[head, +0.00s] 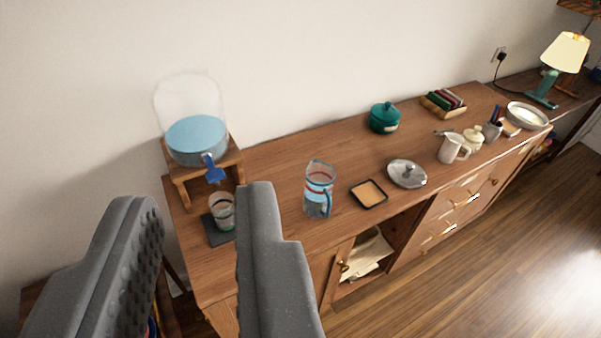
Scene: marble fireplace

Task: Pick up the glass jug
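The glass jug (319,190) stands upright on the wooden sideboard, near its front edge. It is clear, with a blue handle on its right side, a red band and bluish contents. My gripper (203,200) is in the lower left of the view, its two grey fingers spread apart with nothing held between them. The jug is to the right of the right finger and farther off, apart from it. Nothing hides the jug.
A water dispenser (196,140) with a blue tap sits on a wooden stand at left. A small glass (222,212) stands on a dark mat below it. Right of the jug are a square tray (369,194), a silver lid (407,174) and a white pitcher (451,149). A cabinet door stands open below.

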